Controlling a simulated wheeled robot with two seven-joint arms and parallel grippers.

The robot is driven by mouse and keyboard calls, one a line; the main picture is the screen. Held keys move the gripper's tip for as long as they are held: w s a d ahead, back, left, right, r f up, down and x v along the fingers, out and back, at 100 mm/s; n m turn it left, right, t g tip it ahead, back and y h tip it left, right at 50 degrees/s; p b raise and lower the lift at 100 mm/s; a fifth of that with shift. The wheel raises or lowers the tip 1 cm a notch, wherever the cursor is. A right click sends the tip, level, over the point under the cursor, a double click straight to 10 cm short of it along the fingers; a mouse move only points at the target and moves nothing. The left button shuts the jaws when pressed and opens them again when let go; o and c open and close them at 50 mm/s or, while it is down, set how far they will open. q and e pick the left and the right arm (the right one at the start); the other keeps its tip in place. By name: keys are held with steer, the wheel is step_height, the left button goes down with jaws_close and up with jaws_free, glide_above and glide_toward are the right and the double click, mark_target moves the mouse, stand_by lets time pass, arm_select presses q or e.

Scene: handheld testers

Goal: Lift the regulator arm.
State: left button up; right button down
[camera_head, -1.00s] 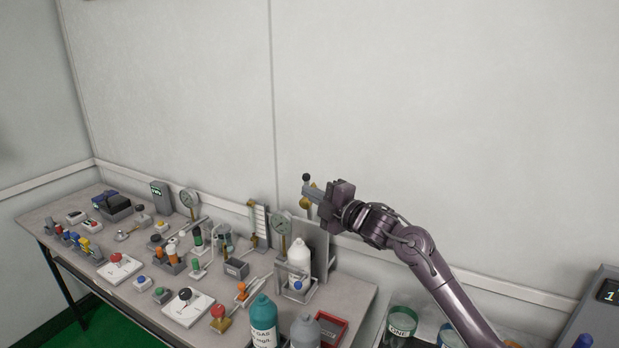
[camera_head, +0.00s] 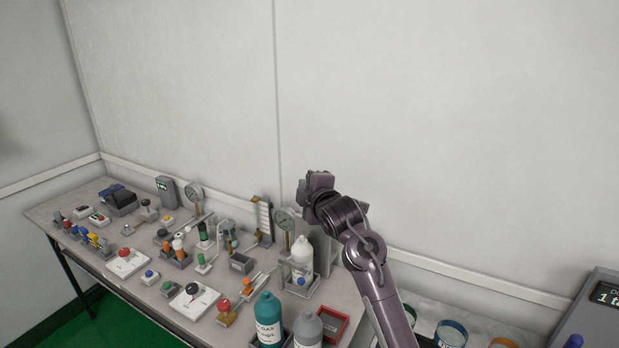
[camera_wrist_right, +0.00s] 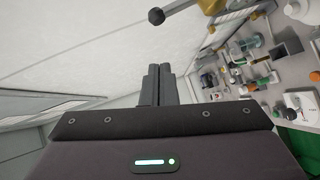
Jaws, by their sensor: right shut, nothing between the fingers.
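My right gripper (camera_head: 318,182) is raised in front of the back wall, above the right part of the bench. In the right wrist view its two dark fingers (camera_wrist_right: 158,86) are closed together with nothing between them. A lever with a black ball knob (camera_wrist_right: 156,15), which looks like the regulator arm, shows at the top of the wrist view. Its rod runs right to a brass body (camera_wrist_right: 212,5). The fingertips are apart from the knob. In the head view the lever is hidden behind my gripper and wrist. My left gripper is out of view.
A bench (camera_head: 140,285) holds several testers, switches and levers. A round gauge (camera_head: 285,220) and a white bottle (camera_head: 302,255) stand below my right wrist. A teal bottle (camera_head: 268,318) and a grey bottle (camera_head: 307,328) stand at the front. The wall above is clear.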

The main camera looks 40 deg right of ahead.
steer(key=shift+w+d+f+p, duration=0.3)
steer(key=shift+w+d, duration=0.25)
steer(key=shift+d, duration=0.15)
steer(key=shift+w+d+f+p, duration=0.15)
steer(key=shift+w+d+p, duration=0.15)
steer(key=shift+w+d, duration=0.35)
steer(key=shift+w+d+f+p, duration=0.3)
steer(key=shift+w+d, duration=0.2)
steer(key=shift+d, duration=0.2)
steer(key=shift+r, duration=0.1)
steer(key=shift+w+d+r, duration=0.2)
steer(key=shift+d, duration=0.35)
steer(key=shift+w+d+r, duration=0.2)
steer(key=shift+d, duration=0.3)
